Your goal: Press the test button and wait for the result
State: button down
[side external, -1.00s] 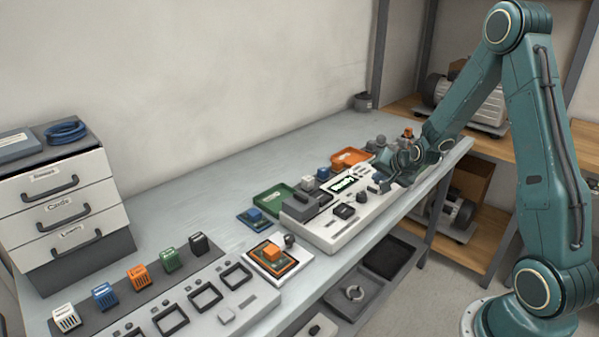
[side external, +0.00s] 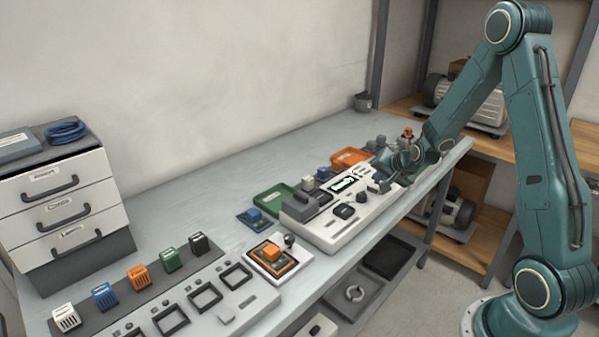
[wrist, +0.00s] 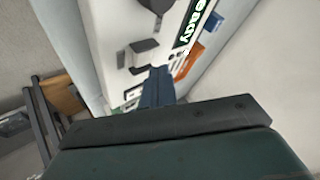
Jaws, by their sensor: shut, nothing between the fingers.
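The white tester (side external: 325,232) lies on the bench, with a lit screen (side external: 344,184) that appears to read "Ready". A dark square part (side external: 344,211) and small grey parts sit on its top. In the wrist view, part of the screen (wrist: 190,28) shows "eady", and a dark raised block (wrist: 141,52) is on the white panel (wrist: 112,40). My gripper (wrist: 157,78) is shut and empty, its fingertips over the panel beside that block. In the side view my gripper (side external: 381,180) is at the tester's right end. I cannot tell whether it touches anything, or which part is the test button.
A board with an orange block (side external: 272,252) lies left of the tester. A green tray (side external: 268,201) and an orange tray (side external: 351,157) are behind it. A grey panel (side external: 215,312) with several coloured modules is at the front left.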

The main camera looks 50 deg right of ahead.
aim_at(378, 188)
jog(key=shift+f, duration=0.9)
dwell(1.2)
jog(key=shift+r, duration=0.9)
dwell(0.3)
jog(key=shift+r, duration=2.5)
